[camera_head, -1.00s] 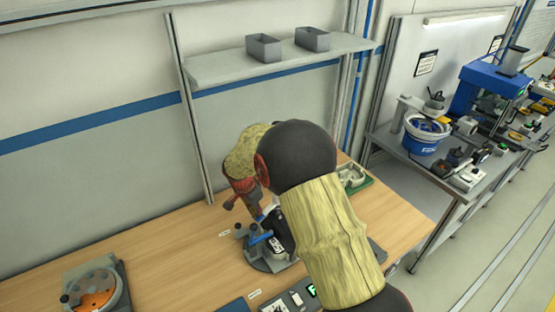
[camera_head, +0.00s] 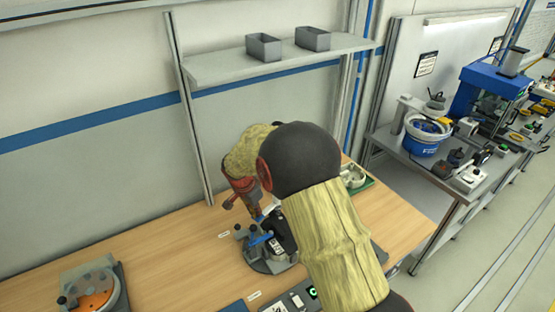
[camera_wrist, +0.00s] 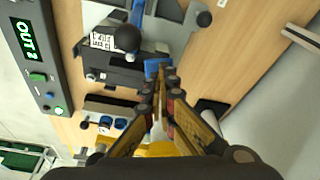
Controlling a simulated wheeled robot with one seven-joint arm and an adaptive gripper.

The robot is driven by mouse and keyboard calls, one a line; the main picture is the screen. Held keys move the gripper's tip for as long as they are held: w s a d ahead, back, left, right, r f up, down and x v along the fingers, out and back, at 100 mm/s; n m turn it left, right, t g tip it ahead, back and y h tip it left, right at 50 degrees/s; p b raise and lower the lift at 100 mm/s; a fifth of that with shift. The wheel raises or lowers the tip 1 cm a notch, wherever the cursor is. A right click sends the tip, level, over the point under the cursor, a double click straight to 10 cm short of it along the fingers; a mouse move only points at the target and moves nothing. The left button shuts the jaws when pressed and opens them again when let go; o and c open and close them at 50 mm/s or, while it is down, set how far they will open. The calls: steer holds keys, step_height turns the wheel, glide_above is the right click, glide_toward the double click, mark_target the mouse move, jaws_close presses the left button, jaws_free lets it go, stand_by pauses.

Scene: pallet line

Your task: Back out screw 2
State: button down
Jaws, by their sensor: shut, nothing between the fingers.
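The grey fixture (camera_head: 270,262) with blue clamp levers stands on the wooden bench under my gripper (camera_head: 261,216). In the wrist view the fixture (camera_wrist: 175,30) carries a dark block (camera_wrist: 118,72) and a white printed label. My gripper (camera_wrist: 160,80) is shut, its fingertips together and empty, close to a blue part (camera_wrist: 156,67) of the fixture. I cannot tell whether they touch it. Screw 2 cannot be made out in either view. A control box (camera_wrist: 42,75) beside the fixture has a lit green display that seems to read "OUT 2".
A round fixture with an orange disc (camera_head: 97,290) lies at the bench's left. A green tray (camera_head: 355,180) sits behind my arm. A shelf (camera_head: 220,68) with two grey bins hangs above.

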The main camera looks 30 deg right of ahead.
steer(key=shift+s+b, duration=0.1)
steer(key=shift+b, duration=0.75)
stand_by(0.6)
steer(key=shift+f+b, duration=0.2)
steer(key=shift+b, duration=0.25)
steer(key=shift+r+b, duration=0.2)
steer(key=shift+b, duration=0.45)
stand_by(0.5)
steer(key=shift+r, duration=0.1)
steer(key=d+p+v, duration=0.2)
steer(key=p+v, duration=0.2)
steer(key=v, duration=0.4)
steer(key=shift+w+r, duration=0.4)
steer(key=shift+r, duration=0.2)
steer(key=shift+a, duration=0.1)
stand_by(0.5)
